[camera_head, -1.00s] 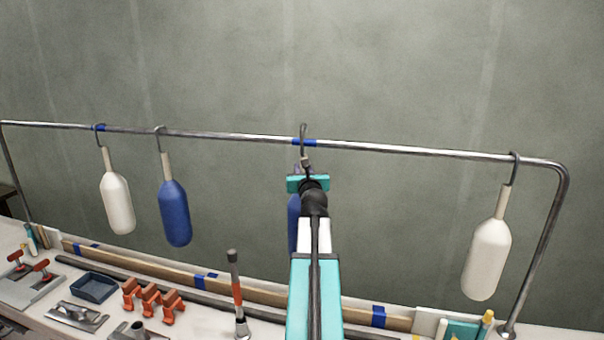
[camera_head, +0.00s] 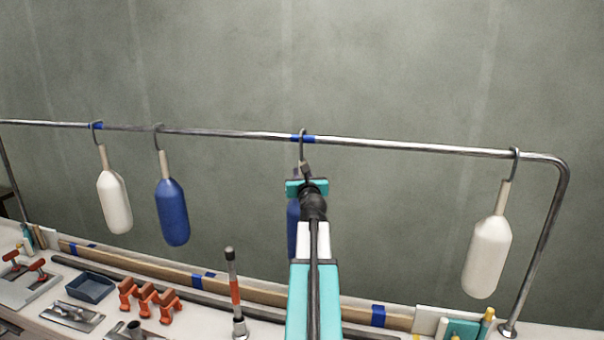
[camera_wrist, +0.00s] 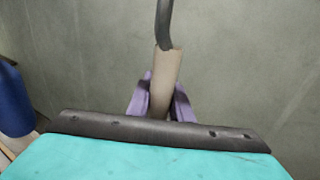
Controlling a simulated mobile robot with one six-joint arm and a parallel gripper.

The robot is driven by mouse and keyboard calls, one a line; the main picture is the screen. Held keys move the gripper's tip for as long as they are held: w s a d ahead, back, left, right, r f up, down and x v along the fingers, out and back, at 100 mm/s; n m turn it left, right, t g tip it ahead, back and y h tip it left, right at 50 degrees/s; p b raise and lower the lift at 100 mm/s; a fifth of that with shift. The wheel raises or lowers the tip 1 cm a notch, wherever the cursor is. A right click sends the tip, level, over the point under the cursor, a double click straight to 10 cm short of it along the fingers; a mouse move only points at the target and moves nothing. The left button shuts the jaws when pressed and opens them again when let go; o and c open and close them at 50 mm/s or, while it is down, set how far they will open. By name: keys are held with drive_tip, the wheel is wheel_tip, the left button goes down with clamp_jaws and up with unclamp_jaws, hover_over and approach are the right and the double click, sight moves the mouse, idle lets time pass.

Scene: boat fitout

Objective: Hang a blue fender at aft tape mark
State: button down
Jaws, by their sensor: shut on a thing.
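My gripper (camera_wrist: 163,105) is shut on the tan neck (camera_wrist: 165,80) of a blue fender (camera_head: 293,225). My arm hides most of this fender in the head view. Its grey hook (camera_head: 302,140) is at the rail (camera_head: 400,147), over the blue tape mark (camera_head: 315,139) near the middle. The hook's top looks close to the rail or on it; I cannot tell whether it bears weight. Another blue tape mark (camera_head: 95,125) is at the left of the rail, where a white fender (camera_head: 114,203) hangs.
Another blue fender (camera_head: 172,213) hangs left of my arm, and a white fender (camera_head: 487,255) hangs at the right end. The bench below holds orange clamps (camera_head: 148,300), a blue tray (camera_head: 91,287) and an upright orange-and-black tool (camera_head: 235,293). The rail between my gripper and the right fender is clear.

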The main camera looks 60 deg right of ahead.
drive_tip(key=c, duration=1.5)
unclamp_jaws()
drive_tip(key=shift+s+a, duration=0.1)
drive_tip(key=shift+a, duration=0.05)
drive_tip(key=b+v, duration=0.5)
drive_tip(key=v, duration=0.6)
drive_tip(key=shift+f, duration=0.1)
drive_tip(key=shift+a+b, duration=0.1)
drive_tip(key=shift+b, duration=0.25)
